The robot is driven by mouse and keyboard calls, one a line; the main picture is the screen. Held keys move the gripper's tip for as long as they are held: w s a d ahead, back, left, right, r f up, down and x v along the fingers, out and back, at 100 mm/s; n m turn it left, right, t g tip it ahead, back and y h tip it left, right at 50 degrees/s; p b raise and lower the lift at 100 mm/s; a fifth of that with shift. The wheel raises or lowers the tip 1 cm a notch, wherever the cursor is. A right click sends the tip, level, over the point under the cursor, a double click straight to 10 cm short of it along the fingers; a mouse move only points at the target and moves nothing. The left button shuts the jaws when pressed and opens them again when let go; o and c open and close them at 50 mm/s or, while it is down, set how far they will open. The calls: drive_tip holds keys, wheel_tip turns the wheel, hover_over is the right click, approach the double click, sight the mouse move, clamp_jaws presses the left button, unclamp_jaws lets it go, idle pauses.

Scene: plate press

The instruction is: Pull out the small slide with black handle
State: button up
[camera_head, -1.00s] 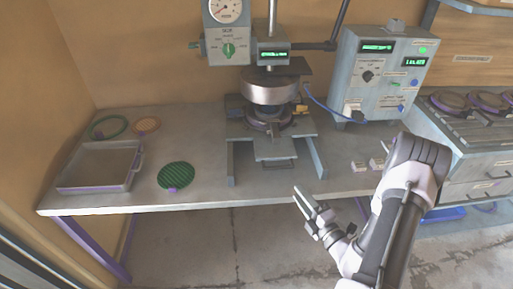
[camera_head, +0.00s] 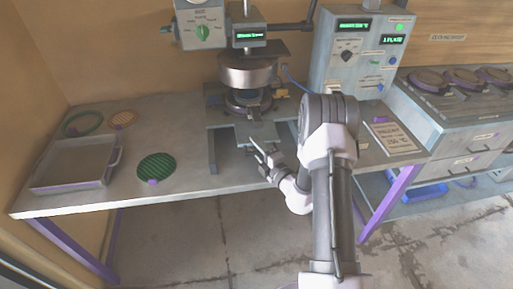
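The small slide (camera_head: 256,131) is a flat grey plate at the front of the press, low between its legs. Its handle is hard to make out behind my gripper. My gripper (camera_head: 257,149) is just in front of the slide, near the table's front edge, with its fingers pointing toward the press. The fingers look apart with nothing between them. I cannot tell whether a finger touches the handle.
The press (camera_head: 249,72) stands at the table's back, with a control box (camera_head: 352,62) to its right. A tray (camera_head: 44,178) and a green round mesh (camera_head: 157,166) lie on the left. A sign plate (camera_head: 393,139) lies on the right.

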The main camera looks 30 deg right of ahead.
clamp_jaws()
drive_tip(key=shift+s, duration=0.1)
drive_tip(key=shift+s+a+f, duration=0.1)
drive_tip(key=shift+f, duration=0.05)
idle(1.1)
